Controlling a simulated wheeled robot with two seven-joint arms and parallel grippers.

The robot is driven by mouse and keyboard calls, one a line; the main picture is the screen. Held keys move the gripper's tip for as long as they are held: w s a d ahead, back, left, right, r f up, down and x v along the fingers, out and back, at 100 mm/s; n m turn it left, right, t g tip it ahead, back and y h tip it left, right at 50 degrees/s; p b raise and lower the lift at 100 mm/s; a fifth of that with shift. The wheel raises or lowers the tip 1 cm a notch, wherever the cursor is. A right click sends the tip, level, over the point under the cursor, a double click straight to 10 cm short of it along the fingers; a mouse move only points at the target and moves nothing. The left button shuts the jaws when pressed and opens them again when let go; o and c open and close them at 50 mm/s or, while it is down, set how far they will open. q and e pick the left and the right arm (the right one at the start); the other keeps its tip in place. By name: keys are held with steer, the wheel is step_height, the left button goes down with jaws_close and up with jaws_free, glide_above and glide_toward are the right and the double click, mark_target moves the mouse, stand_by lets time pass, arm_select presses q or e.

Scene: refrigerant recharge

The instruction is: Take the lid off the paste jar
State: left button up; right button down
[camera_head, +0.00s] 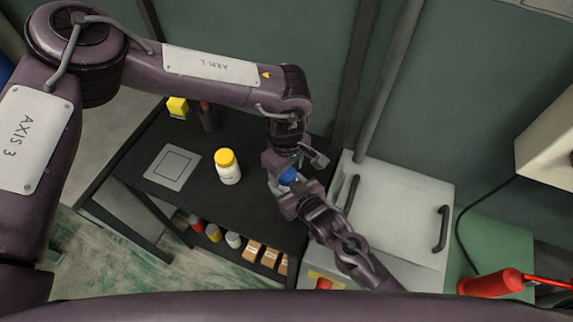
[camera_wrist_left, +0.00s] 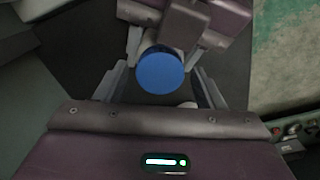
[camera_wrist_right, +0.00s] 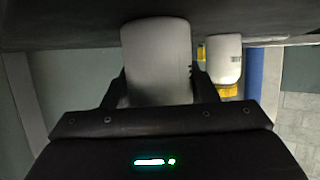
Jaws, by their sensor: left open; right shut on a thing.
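The paste jar is white-grey with a round blue lid (camera_head: 288,176). My right gripper (camera_head: 292,193) is shut on the jar's body, which fills the space between its fingers in the right wrist view (camera_wrist_right: 157,60). The jar is held over the right part of the dark table. My left gripper (camera_head: 292,165) is open just above the lid. In the left wrist view the lid (camera_wrist_left: 160,73) lies between the spread left fingers, with a gap on both sides. The jar's body is mostly hidden by the grippers in the head view.
A white bottle with a yellow cap (camera_head: 228,167) stands on the dark table (camera_head: 190,205), left of the grippers. A grey square plate (camera_head: 172,167) and a yellow block (camera_head: 177,107) are farther left. A lower shelf holds several small containers. A light-grey handled case (camera_head: 398,205) stands right.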

arm_select(q)
steer(key=c, duration=1)
steer(key=n, duration=0.3)
steer(key=shift+n, duration=0.4)
steer(key=n, duration=0.3)
steer(key=o, duration=1.1)
steer(key=shift+r, duration=0.1)
